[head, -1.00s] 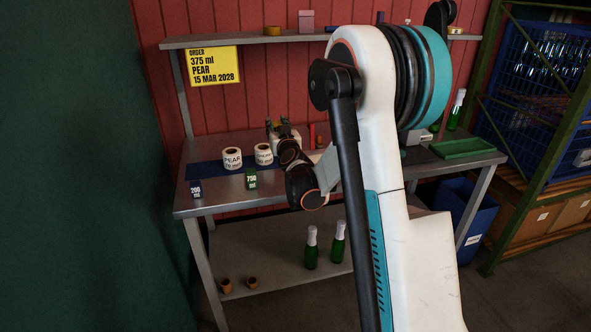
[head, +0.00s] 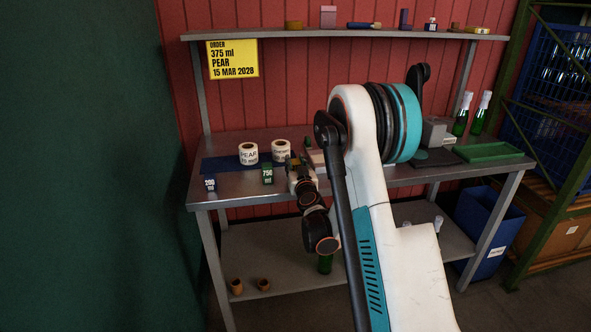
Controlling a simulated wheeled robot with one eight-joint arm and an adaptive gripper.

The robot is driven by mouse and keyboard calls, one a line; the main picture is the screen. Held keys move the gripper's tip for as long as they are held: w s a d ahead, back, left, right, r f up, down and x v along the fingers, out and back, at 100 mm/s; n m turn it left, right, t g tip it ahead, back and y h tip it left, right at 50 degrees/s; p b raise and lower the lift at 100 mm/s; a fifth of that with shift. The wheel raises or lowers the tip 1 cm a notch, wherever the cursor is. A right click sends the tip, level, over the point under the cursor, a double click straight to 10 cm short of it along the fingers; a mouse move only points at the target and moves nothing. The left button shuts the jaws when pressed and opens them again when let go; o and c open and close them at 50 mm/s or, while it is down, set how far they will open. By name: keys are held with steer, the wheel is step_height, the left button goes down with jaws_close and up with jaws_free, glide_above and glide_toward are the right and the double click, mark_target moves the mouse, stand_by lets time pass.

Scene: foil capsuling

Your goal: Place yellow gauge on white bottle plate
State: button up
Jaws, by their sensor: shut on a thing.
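My gripper (head: 298,165) is over the front middle of the workbench, right of the green 750 ml gauge (head: 268,175). It seems shut on a small yellowish thing, taken as the yellow gauge (head: 293,160); my gripper hides most of it. The blue 200 ml gauge (head: 210,184) stands at the bench's front left. I cannot pick out a white bottle plate with certainty; a pale flat piece (head: 317,157) shows partly behind my arm.
Two label rolls (head: 248,153) (head: 281,150) stand on the blue mat (head: 222,165). At the bench's right are a green tray (head: 488,152), a grey block (head: 434,130) and two green bottles (head: 461,117) (head: 480,116). An upper shelf (head: 300,35) spans the back. My arm hides the bench's middle.

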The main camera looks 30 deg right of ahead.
steer(key=shift+f, duration=0.2)
steer(key=o, duration=1.1)
steer(key=shift+f, duration=0.1)
steer(key=shift+c, duration=0.2)
